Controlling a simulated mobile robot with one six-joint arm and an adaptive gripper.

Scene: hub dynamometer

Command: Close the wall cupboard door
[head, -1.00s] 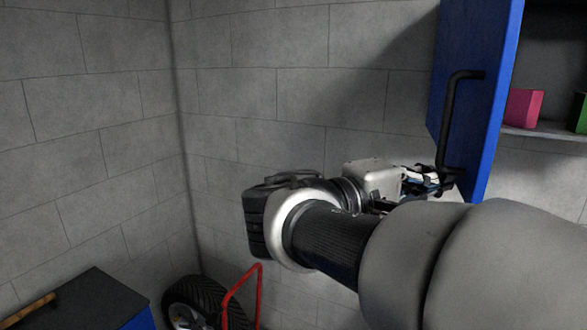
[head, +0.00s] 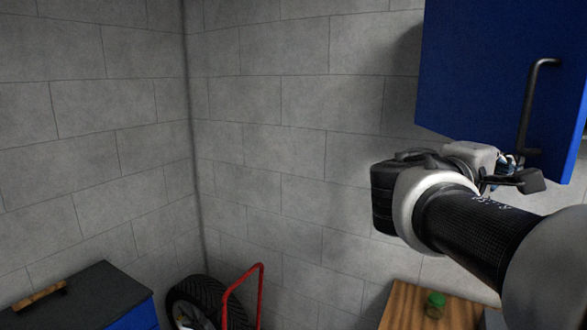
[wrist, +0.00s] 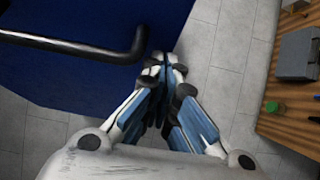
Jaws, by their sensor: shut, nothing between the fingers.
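The blue cupboard door (head: 470,75) hangs at the upper right of the head view. Its outer face shows, and its lower edge slants down to the right, so it stands at an angle, partly open. Its black bar handle (head: 527,110) is near the free edge. In the wrist view the door (wrist: 60,85) fills the left and the handle (wrist: 85,47) crosses it. My gripper (head: 528,181) is shut and empty, at the door's lower free corner just below the handle. In the wrist view its fingertips (wrist: 167,68) are beside the handle's end; I cannot tell whether they touch the door.
A wooden bench top (head: 405,305) with a green-lidded jar (head: 435,304) lies below my arm. A grey box (wrist: 298,55) stands on it in the wrist view. A dark-topped blue cabinet (head: 85,295), a tyre (head: 190,300) and a red hand-truck frame (head: 240,285) are at lower left.

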